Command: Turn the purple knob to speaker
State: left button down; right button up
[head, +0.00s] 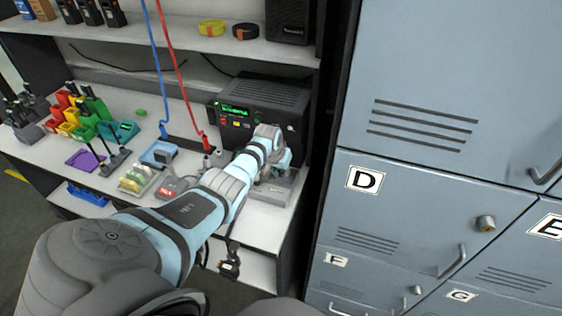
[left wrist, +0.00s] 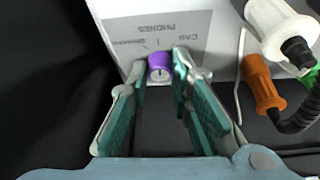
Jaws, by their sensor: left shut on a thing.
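The purple knob (left wrist: 160,64) shows in the left wrist view on a light grey panel (left wrist: 203,22) with upside-down printing. "PHONES" and what looks like "CAB" are readable; smaller faint text at the left is hard to read. The knob's pale end face has a short dark mark. My left gripper (left wrist: 160,70) is shut on the knob, one teal-padded finger on each side. In the head view my left gripper (head: 272,165) is in front of the black radio's lower right, and the knob is hidden there. My right gripper is not in view.
The black radio (head: 262,100) with a green display stands on the bench. Red and blue cables, small boxes and a red-labelled device (head: 168,190) are left of my arm. Blue lockers (head: 420,90) rise at the right. An orange part (left wrist: 262,85) and coiled cord are beside the gripper.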

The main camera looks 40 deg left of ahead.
pick_arm(q)
jog(key=n+y, duration=0.1)
jog(key=n, duration=0.1)
jog(key=shift+w+d+n+p, duration=0.1)
jog(key=shift+n+p, duration=0.2)
jog(key=shift+n, duration=0.1)
jog(key=shift+n+g+y, duration=0.3)
jog(key=shift+n+y, duration=0.1)
jog(key=shift+n, duration=0.5)
jog(key=n+b, duration=0.2)
jog(key=shift+w+f+n+g+y, duration=0.1)
jog(key=shift+n+g+y, duration=0.2)
jog(key=shift+y, duration=0.1)
jog(key=shift+n+g+y+b, duration=0.3)
jog(key=shift+n+g+b, duration=0.2)
jog(key=shift+n+b, duration=0.8)
jog(key=c, duration=1.5)
grip_release()
jog(key=shift+o, duration=0.2)
jog(key=shift+d+r, duration=0.1)
jog(key=shift+r, duration=0.1)
